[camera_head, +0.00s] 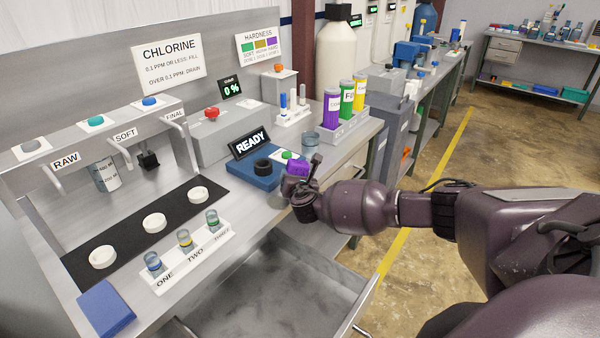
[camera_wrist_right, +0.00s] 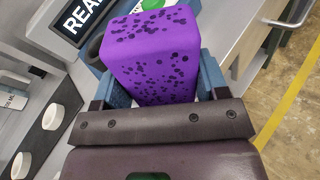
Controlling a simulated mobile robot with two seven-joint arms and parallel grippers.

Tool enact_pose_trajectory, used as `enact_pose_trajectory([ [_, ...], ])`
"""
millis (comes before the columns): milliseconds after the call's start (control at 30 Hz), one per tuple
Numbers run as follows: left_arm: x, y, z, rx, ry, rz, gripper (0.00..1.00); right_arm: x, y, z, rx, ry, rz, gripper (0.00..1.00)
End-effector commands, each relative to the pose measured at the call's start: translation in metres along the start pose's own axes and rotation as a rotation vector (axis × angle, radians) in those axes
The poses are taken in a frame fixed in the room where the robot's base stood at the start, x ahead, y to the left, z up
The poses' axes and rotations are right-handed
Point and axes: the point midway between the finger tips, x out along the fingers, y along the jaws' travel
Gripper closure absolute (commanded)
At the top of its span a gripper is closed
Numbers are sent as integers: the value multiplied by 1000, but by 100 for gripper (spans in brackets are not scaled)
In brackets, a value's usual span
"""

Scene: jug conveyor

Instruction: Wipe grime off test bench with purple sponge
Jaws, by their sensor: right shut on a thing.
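My right gripper (camera_head: 297,183) reaches in from the right, over the front edge of the steel test bench (camera_head: 258,213). It is shut on the purple sponge (camera_wrist_right: 152,50), which sits between its blue fingers in the right wrist view. The sponge is a purple block with dark pores. In the head view only a small part of the sponge (camera_head: 298,167) shows past the gripper, near the blue READY device (camera_head: 258,178). I cannot tell whether it touches the bench. I cannot make out clear grime on the bench top. My left gripper is not in view.
A white rack (camera_head: 205,252) with several small vials stands at the front of the bench, beside a black mat (camera_head: 128,243) with white caps. A blue block (camera_head: 106,307) lies front left. An open drawer (camera_head: 270,285) juts out below. Reagent bottles (camera_head: 331,108) stand behind the sponge.

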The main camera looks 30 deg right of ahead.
Motion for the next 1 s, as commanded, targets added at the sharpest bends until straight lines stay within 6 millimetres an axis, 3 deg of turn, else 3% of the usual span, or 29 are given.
enact_pose_trajectory([
  [500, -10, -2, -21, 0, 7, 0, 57, -25, 24, -14, 2, 11, 3, 59],
  [1000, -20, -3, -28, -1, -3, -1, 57, -44, 44, -21, 2, 9, 3, 59],
])
